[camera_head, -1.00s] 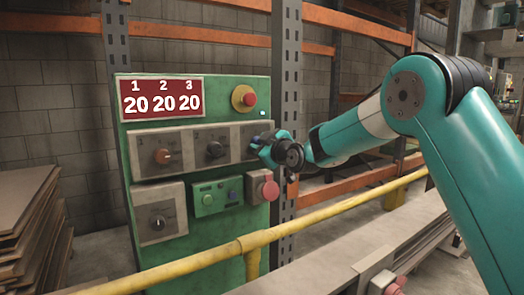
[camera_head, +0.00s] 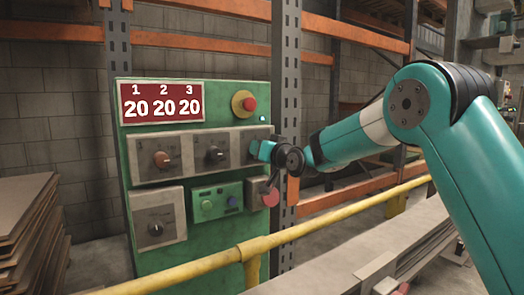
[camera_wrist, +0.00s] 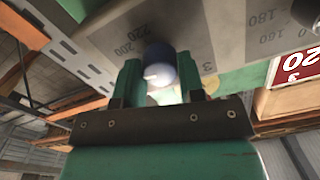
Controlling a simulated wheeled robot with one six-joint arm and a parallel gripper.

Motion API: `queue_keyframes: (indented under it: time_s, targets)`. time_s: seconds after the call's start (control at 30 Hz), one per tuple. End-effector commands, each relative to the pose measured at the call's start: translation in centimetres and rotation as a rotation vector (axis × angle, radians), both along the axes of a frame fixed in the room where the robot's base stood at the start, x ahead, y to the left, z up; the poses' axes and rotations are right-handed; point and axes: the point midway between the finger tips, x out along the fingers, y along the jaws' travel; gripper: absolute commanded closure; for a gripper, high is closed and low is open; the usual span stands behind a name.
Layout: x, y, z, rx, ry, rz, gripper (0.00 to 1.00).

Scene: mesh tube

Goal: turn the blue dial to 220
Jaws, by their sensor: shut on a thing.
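The blue dial (camera_wrist: 161,62) shows in the wrist view between the two fingers of my gripper (camera_wrist: 160,80), with a pale highlight on its front. The fingers are shut on it from both sides. The printed marks 200 and 220 are beside it on the grey plate (camera_wrist: 225,30), and a 3 is printed below. In the head view my gripper (camera_head: 258,150) is at the right end of the dial row and hides the blue dial. The red display (camera_head: 161,100) reads 20 under each of 1, 2 and 3.
An orange dial (camera_head: 161,159) and a black dial (camera_head: 213,154) are to the left in the same row. A yellow rail (camera_head: 200,264) crosses in front of the green panel.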

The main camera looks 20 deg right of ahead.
Motion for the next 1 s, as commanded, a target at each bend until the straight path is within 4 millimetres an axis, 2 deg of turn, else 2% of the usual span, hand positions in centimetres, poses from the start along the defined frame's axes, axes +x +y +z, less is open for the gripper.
queue_keyframes:
  time_s: [1.0]
  targets:
    - [0.0, -0.03, -0.1, 0.881, 0.291, -0.002, 0.88]
